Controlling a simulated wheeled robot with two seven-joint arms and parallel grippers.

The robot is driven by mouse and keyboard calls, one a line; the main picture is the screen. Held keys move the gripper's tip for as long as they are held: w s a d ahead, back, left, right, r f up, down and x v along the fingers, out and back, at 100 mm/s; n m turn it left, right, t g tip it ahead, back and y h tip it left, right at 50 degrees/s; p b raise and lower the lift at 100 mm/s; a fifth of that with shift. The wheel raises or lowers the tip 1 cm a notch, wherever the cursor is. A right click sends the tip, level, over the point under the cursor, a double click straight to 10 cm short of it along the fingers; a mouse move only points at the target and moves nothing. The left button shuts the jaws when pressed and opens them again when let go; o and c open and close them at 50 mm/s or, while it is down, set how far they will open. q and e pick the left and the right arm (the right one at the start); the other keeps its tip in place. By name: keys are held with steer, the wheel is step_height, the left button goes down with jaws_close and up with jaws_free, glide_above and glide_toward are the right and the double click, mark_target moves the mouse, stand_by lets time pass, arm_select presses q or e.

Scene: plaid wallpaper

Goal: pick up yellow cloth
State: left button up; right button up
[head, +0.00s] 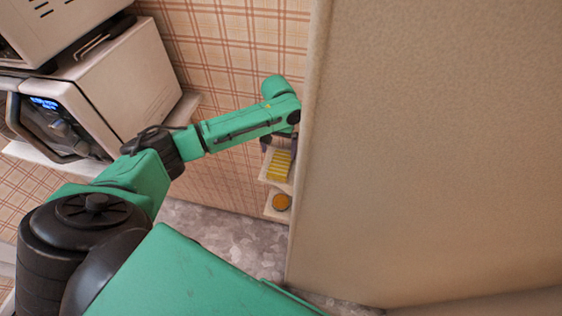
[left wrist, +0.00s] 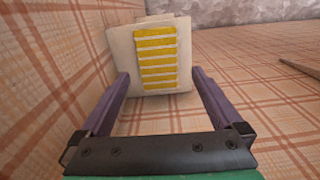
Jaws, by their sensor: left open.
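The yellow cloth (head: 279,166), striped with white, lies on a small pale shelf (head: 268,172) beside the large beige panel. In the left wrist view the cloth (left wrist: 156,57) is straight ahead, flat on the pale shelf (left wrist: 119,45). My left gripper (left wrist: 160,76) is open, its two purple fingers spread wider than the cloth. The fingertips are near the shelf's near edge, and nothing is between them. In the head view my green left arm reaches across to the shelf, and the gripper (head: 279,143) is partly hidden under the wrist. My right gripper is not in view.
A large beige panel (head: 430,150) stands close on the right of my left arm. A lower shelf holds a round orange thing (head: 281,202). A microwave-like appliance (head: 110,85) stands at the left. Plaid wall (head: 235,60) lies behind; grey mottled floor (head: 225,232) is below.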

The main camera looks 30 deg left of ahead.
mark_target(281, 163)
arm_select(q)
steer(key=f, duration=0.2)
steer(key=f+p, duration=0.1)
steer(key=f, duration=0.1)
steer(key=w+f, duration=0.1)
steer(key=f, duration=0.2)
steer(key=shift+d, duration=0.15)
steer(key=shift+s+f, duration=0.1)
steer(key=shift+c, duration=1.2)
steer(key=c, duration=0.9)
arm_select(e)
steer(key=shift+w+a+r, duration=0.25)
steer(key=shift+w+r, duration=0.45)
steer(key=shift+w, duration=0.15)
arm_select(q)
step_height(281, 163, up, 20)
steer(key=shift+r+b, duration=0.1)
steer(key=shift+b, duration=0.85)
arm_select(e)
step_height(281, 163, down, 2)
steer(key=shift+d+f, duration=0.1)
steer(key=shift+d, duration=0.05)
